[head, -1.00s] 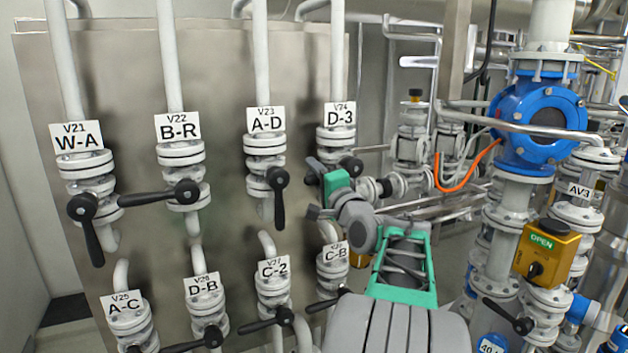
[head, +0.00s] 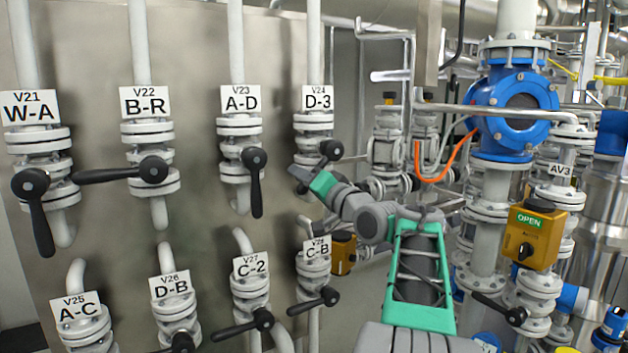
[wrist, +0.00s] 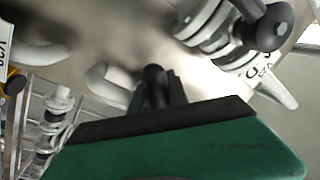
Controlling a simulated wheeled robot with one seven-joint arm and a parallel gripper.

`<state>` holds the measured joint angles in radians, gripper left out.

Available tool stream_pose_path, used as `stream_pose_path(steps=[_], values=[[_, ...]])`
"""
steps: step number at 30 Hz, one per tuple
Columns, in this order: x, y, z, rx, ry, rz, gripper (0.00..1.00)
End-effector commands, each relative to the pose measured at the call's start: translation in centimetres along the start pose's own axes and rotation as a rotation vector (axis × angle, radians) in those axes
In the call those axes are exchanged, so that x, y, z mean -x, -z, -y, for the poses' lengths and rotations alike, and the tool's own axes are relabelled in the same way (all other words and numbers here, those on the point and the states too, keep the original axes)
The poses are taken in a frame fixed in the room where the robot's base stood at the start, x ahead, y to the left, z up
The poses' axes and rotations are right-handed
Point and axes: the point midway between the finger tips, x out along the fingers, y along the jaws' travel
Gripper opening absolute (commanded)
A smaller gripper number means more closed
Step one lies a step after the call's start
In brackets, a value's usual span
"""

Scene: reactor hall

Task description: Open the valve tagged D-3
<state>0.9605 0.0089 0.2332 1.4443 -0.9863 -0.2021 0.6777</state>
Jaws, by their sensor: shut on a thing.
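The D-3 tag (head: 318,97) is on a grey flanged valve in the upper row, right end, in the head view. Its black lever has its round hub (head: 331,150) at the valve's right side and slopes down and left from there. My gripper (head: 301,177), green with dark fingers, is shut on this lever, just below and left of the hub. In the wrist view my gripper's green and black body fills the bottom, and a dark rounded lever part (wrist: 154,84) shows between the fingers (wrist: 158,98). The exact grip contact is partly hidden.
The A-D valve lever (head: 256,185) hangs down close to the left. The C-B valve (head: 316,268) is below my gripper. Blue and yellow-boxed piping (head: 541,238) crowds the right. The steel panel (head: 90,200) stands behind the valves.

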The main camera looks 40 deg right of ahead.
Motion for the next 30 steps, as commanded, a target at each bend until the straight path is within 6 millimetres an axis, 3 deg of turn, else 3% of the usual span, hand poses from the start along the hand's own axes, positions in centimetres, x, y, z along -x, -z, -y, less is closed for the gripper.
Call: stream_pose_path(steps=[12,13,20,30], values=[[-0.19,-0.44,-0.14,0.002,0.001,0.008,0.00],[-0.18,-0.43,-0.13,0.002,0.001,0.008,0.21],[-0.15,-0.28,0.01,0.004,0.002,0.006,0.40],[0.50,-0.16,0.01,0.006,0.002,0.003,0.42]])
